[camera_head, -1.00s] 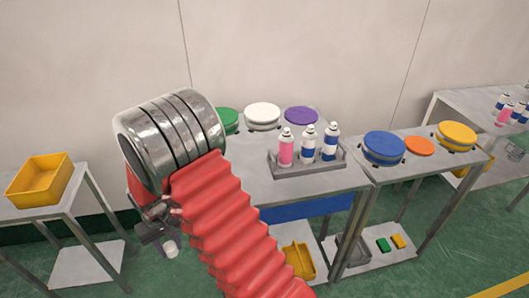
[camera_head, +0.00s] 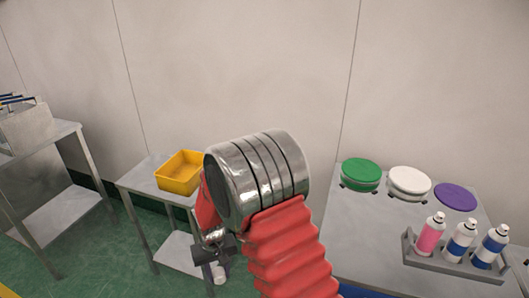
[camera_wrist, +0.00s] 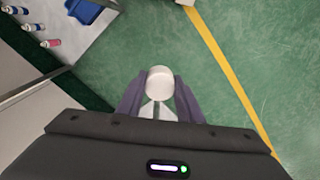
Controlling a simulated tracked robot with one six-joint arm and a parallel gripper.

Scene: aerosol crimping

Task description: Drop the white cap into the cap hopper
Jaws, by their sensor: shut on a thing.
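The white cap (camera_wrist: 159,80) is round and sits between the two dark fingers of my gripper (camera_wrist: 159,100) in the wrist view. My gripper is shut on it and holds it above the green floor. In the head view the white cap (camera_head: 220,274) shows small, below my arm's metal joint, in front of the small side table. A yellow open bin (camera_head: 180,188), perhaps the cap hopper, stands on that table, above and left of the cap in the picture. Its inside is only partly visible, and my arm is close to its right edge.
The small grey table (camera_head: 140,180) carries the yellow bin. On the right, a bench (camera_head: 370,240) holds green, white and purple round lids and a grey tray (camera_head: 440,262) with pink and blue spray cans. Another grey table (camera_head: 50,146) with a box stands far left.

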